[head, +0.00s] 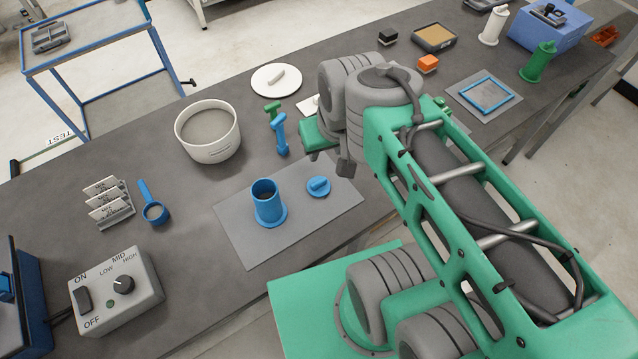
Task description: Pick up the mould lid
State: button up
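The mould lid, a small blue disc with a raised grip on top (318,187), lies flat on a grey mat (240,232) on the bench. The blue mould (269,207), an upright open cylinder on a round flange, stands on the same mat just left of the lid and apart from it. My gripper (344,166) is above and to the right of the lid in the picture, apart from it. My arm hides most of the gripper, and I cannot see whether its fingers are apart.
A white bowl (208,150) stands behind the mat, with blue and green tools (279,140) to its right. A blue scoop (148,202), a card rack (108,202) and a control box (116,289) are on the left. A blue frame (485,95) lies on the right.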

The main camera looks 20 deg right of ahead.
aim_at(318, 186)
jog(key=k, duration=0.5)
jog(key=u, duration=3.35)
jog(key=k, duration=0.9)
jog(key=z, duration=0.8)
jog(key=i, duration=0.5)
jog(key=u, duration=0.05)
